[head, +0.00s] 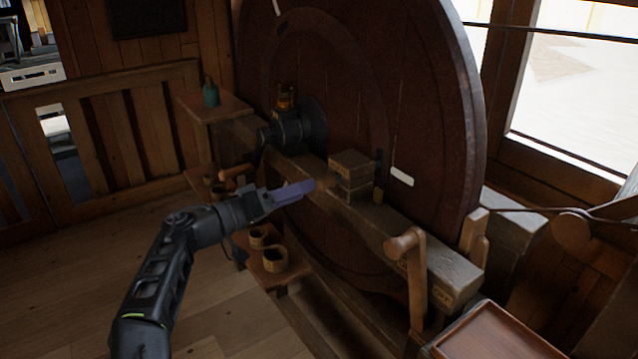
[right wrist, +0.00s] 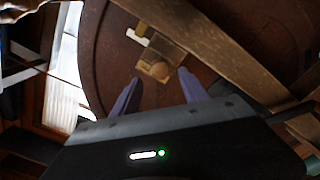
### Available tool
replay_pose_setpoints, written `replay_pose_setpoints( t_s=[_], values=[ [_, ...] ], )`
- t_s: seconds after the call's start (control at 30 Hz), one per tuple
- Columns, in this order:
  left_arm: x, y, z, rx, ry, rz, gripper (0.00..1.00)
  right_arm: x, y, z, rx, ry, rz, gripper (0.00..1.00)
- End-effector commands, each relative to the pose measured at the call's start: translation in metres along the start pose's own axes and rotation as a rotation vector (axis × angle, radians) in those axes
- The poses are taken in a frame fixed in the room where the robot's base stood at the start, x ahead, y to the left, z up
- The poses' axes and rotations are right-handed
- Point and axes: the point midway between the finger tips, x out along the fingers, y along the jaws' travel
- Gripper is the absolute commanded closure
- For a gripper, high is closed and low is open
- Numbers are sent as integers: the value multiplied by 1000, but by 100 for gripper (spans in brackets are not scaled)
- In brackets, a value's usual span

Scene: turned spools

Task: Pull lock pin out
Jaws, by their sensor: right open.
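A wooden block assembly (head: 352,165) sits on the beam in front of the large dark wheel. A short, round-ended wooden peg (head: 325,183), which looks like the lock pin, sticks out of it towards my right gripper (head: 308,187). In the right wrist view, the peg's round end (right wrist: 160,70) shows on the block, ahead of and between the two purple fingers. My right gripper is open and its fingertips are close to the peg. I cannot tell whether they touch it. My left gripper is not in view.
The large wheel (head: 420,110) stands behind the beam (head: 450,265). A wooden crank handle (head: 415,270) rises at the beam's right end. Small wooden cups (head: 274,259) stand on a low shelf below my gripper. A green bottle (head: 211,94) stands on a ledge. Floor at left is clear.

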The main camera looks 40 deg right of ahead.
Motion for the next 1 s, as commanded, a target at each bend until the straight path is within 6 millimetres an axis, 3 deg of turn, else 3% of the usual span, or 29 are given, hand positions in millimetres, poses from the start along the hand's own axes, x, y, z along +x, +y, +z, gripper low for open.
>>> replay_pose_setpoints(
  t_s=[0.3,0.7,1.0],
  values=[
    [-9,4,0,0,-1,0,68,48,1,0,-2,-2,2,48],
    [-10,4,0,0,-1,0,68,58,0,0,-1,0,0,48],
    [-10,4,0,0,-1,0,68,57,0,0,-1,0,0,73]
  ],
)
